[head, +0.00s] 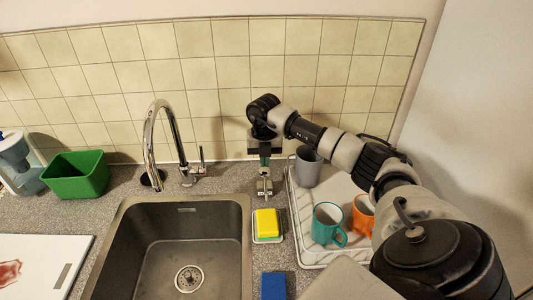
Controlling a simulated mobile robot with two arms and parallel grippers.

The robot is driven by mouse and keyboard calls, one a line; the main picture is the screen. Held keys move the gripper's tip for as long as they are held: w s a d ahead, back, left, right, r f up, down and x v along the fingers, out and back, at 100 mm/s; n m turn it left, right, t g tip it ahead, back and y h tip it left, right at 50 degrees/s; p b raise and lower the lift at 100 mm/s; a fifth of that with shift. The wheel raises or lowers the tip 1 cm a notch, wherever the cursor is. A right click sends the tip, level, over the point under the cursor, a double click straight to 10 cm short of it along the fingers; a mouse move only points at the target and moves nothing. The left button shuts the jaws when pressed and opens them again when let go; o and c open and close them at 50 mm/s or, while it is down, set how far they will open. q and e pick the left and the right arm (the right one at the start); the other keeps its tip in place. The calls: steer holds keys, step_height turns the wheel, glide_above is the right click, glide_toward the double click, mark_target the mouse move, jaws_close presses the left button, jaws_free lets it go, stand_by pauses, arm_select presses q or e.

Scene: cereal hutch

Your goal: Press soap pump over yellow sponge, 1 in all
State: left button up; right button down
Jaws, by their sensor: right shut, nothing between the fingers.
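The yellow sponge (267,222) lies on a small pale dish (279,239) at the right rim of the sink. My right gripper (265,194) points down just behind the sponge, close above the counter. Its fingers are shut with nothing between them. I cannot clearly make out the soap pump; small grey and green parts at the gripper blend together, so I cannot tell whether the fingers touch a pump. My left gripper is not in view.
The sink (165,248) with its tall faucet (163,130) is left of the sponge. A drying rack (297,220) holds teal (327,224), orange (362,214) and grey (308,168) cups under my right arm. A blue block (273,286) lies in front; a green bin (76,175) stands left.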

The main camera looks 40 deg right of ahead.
step_height(320, 180, up, 6)
steer(key=p, duration=0.4)
stand_by(0.6)
